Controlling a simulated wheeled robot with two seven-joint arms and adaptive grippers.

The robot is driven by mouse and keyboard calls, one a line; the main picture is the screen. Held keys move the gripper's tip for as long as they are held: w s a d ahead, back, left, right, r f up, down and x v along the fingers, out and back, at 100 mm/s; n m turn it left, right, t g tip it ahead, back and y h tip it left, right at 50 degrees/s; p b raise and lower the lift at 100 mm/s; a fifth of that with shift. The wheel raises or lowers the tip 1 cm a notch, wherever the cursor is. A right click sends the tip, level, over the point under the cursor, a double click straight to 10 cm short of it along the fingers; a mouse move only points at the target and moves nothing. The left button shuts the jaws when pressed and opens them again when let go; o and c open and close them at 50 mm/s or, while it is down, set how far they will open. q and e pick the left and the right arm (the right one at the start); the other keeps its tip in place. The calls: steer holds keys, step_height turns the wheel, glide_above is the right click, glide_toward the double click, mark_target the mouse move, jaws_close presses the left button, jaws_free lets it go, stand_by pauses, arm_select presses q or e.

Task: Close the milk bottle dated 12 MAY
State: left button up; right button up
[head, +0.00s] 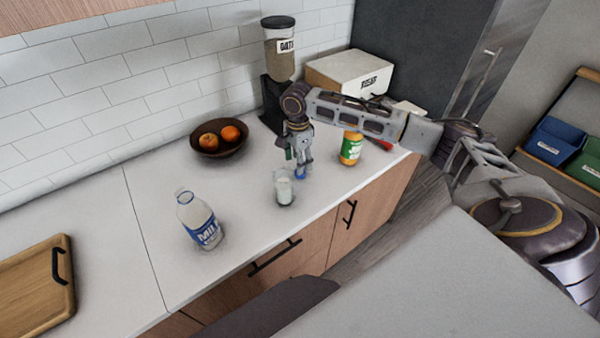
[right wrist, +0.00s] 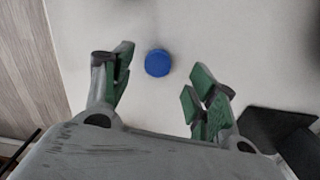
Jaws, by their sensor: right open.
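The milk bottle (head: 199,220) stands upright on the counter, left of centre in the head view, with a blue MILK label and no cap visible on its mouth. I cannot read a date on it. A blue cap (right wrist: 157,63) lies on the counter in the right wrist view, and a bit of it shows in the head view (head: 301,176). My right gripper (head: 297,165) points down above the cap. In the right wrist view its green-padded fingers (right wrist: 158,85) are apart, and the cap lies just beyond and between them. My left gripper is not in view.
A glass of milk (head: 284,190) stands just left of my right gripper. An orange jar (head: 350,149) is to its right. Behind are a fruit bowl (head: 219,151), an oats dispenser (head: 279,60) and a bread box (head: 349,76). A wooden board (head: 30,290) lies at left.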

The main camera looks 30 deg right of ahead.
steer(key=shift+s+d+f, duration=0.1)
steer(key=shift+d+f, duration=0.05)
steer(key=shift+f, duration=1.05)
steer(key=shift+d+f, duration=0.1)
steer(key=shift+f, duration=1.05)
steer(key=shift+c, duration=0.5)
steer(key=c, duration=0.7)
